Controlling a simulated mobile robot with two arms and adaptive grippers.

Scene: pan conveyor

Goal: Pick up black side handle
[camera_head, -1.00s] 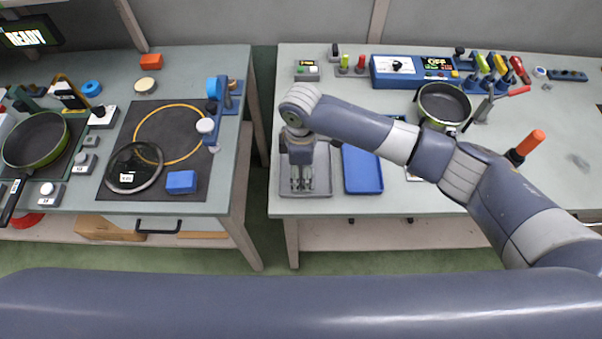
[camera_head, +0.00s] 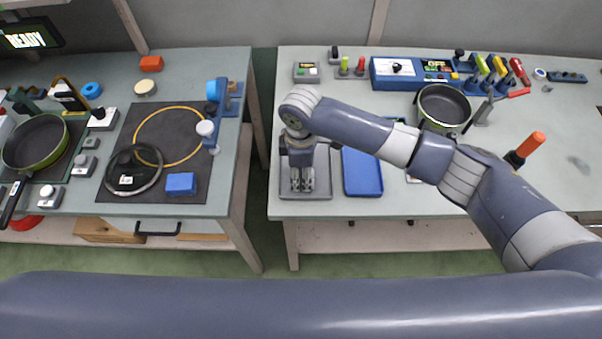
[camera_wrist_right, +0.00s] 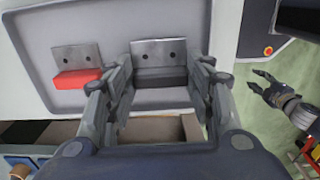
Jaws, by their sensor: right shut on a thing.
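The black side handle (camera_wrist_right: 160,77), a black block on a grey metal plate with two holes, stands at the wall of the grey tray (camera_wrist_right: 40,45). My right gripper (camera_wrist_right: 162,88) has a finger on each side of it and is shut on it. In the head view my right gripper (camera_head: 302,188) points down into the grey tray (camera_head: 321,190) and hides the handle. A red side handle (camera_wrist_right: 77,78) with a similar plate is to the left in the wrist view, apart from the fingers. My left gripper (camera_wrist_right: 264,83), its fingers spread and empty, shows at the right of the wrist view.
A blue tray (camera_head: 362,172) lies right beside the grey tray. A pan body (camera_head: 443,105), several tools and a control box (camera_head: 410,72) stand farther back. A gap separates this table from the left one, which holds a pan (camera_head: 36,142) and a glass lid (camera_head: 134,170).

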